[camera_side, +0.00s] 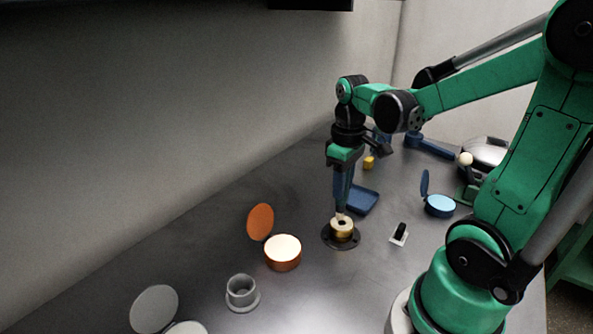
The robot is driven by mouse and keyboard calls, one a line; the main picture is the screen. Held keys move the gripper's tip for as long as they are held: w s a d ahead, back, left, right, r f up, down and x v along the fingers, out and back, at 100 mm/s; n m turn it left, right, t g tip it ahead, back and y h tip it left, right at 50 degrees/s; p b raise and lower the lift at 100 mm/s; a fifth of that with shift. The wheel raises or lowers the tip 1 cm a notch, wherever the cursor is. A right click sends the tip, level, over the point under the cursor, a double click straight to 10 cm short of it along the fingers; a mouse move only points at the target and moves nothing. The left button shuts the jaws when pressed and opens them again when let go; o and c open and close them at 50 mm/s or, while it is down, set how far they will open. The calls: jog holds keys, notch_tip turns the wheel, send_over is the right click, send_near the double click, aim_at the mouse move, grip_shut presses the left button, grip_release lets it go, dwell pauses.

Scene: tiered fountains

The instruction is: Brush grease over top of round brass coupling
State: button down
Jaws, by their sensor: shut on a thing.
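The round brass coupling (344,236) stands upright on a dark round flange (328,241) in the middle of the metal table. My gripper (342,165) points straight down above it, shut on a brush (340,188) with a blue handle. The brush hangs upright, its pale tip at the coupling's top. I cannot tell whether the tip touches, or whether any grease lies on the brass. An orange tin (283,262) stands open to the left, pale stuff inside, its round lid (260,222) tilted up behind it.
A blue tray (362,200) lies just behind the coupling, with a small yellow block (369,162) farther back. An open blue tin (440,206) and a small black-topped piece (399,234) are to the right. A grey flanged cup (241,290) and a grey lidded tin (155,309) stand front left.

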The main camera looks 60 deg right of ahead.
jog(key=shift+r, duration=3)
jog(key=shift+r, duration=0.1)
jog(key=shift+r, duration=1.4)
jog(key=c, duration=1.2)
grip_release()
grip_shut()
